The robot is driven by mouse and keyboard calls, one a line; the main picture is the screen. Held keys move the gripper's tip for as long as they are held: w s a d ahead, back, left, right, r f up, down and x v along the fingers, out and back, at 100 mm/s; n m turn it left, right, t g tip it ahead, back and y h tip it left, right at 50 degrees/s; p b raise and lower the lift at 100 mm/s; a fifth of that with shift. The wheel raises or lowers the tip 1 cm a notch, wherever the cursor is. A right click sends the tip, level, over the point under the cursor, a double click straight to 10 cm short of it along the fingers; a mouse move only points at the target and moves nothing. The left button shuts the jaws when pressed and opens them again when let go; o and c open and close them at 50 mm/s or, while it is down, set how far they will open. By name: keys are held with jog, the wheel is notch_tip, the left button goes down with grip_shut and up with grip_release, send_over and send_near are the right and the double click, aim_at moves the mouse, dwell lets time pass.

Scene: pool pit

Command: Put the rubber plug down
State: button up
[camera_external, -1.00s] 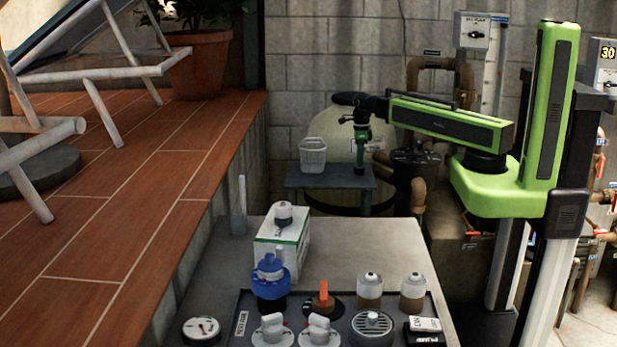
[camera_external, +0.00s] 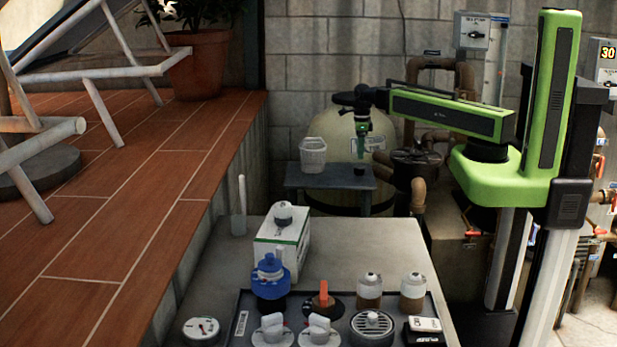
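The rubber plug (camera_external: 359,169) is a small black piece standing on the small grey side table (camera_external: 325,182) at the back, near its right end. My gripper (camera_external: 361,154) hangs straight down just above it, with a small gap between them. The gripper is small in the picture and its fingers are hard to make out, but nothing shows held in it and the plug stands apart below.
A white basket (camera_external: 313,155) stands on the side table left of the plug. A large beige tank (camera_external: 338,125) and brown pipes (camera_external: 466,85) are behind. The front bench (camera_external: 370,238) holds a white box (camera_external: 283,242), a blue-capped fitting (camera_external: 270,280) and several pool parts.

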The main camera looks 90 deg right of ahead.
notch_tip(320, 180, up, 8)
jog(key=p, duration=0.7)
jog(key=shift+r, duration=0.25)
